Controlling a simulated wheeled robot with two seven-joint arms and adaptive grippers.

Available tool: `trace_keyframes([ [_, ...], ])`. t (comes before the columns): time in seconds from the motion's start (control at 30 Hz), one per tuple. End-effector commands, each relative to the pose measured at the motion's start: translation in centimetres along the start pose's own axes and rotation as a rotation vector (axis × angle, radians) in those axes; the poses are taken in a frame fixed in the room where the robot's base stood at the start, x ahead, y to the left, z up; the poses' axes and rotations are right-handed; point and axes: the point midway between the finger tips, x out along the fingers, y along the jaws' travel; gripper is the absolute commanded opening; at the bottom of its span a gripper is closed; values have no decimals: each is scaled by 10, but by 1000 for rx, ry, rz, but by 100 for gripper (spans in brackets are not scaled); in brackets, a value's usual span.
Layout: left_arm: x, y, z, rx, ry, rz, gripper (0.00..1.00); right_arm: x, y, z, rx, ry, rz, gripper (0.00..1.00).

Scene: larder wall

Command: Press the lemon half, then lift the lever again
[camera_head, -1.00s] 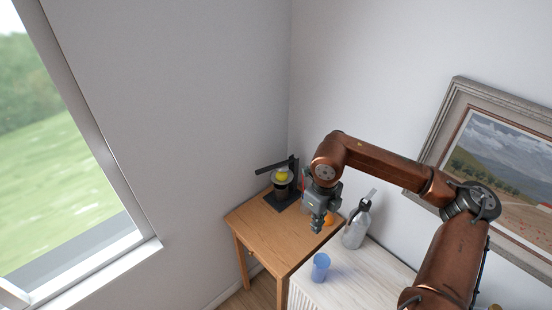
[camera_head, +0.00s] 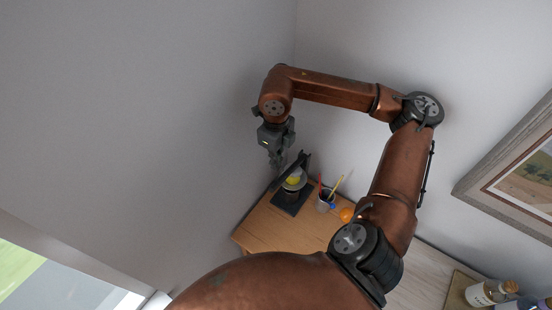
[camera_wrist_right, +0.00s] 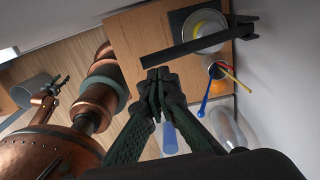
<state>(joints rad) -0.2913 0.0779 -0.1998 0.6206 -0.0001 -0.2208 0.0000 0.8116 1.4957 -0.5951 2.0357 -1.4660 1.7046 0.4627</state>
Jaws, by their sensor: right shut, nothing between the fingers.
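The juicer press (camera_head: 290,197) stands on the wooden table, with a dark base and a light cup. The yellow lemon half (camera_head: 293,181) sits in the cup; in the right wrist view the lemon half (camera_wrist_right: 199,29) shows partly behind the lever. The dark lever (camera_wrist_right: 190,48) is up, stretching across above the cup. My right gripper (camera_head: 279,164) is shut and empty, near the lever's free end. In the right wrist view its fingertips (camera_wrist_right: 158,75) lie just beside that end; I cannot tell whether they touch. My left gripper is not in view.
A holder with coloured sticks (camera_head: 325,204) and an orange (camera_head: 346,214) stand right of the press on the wooden table (camera_head: 262,232). A blue cup (camera_wrist_right: 170,139) and a bottle (camera_wrist_right: 227,126) show in the right wrist view. Walls close in the corner behind.

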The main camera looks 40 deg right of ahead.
Motion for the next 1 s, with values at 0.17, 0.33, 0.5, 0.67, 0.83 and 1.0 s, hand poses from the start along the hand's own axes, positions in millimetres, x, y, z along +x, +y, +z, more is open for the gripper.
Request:
trace_keyframes([
  [0.17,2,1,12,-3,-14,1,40,6,-2,0,4,2,0,0],
  [0.33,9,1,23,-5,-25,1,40,22,-2,3,3,4,2,0],
  [0.5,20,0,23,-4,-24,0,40,43,-2,4,1,5,1,0],
  [0.67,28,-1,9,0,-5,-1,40,61,-1,4,1,4,2,0],
  [0.83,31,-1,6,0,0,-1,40,70,-1,4,-1,3,1,0],
  [1.0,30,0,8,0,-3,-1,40,70,-1,5,-1,3,1,0],
])
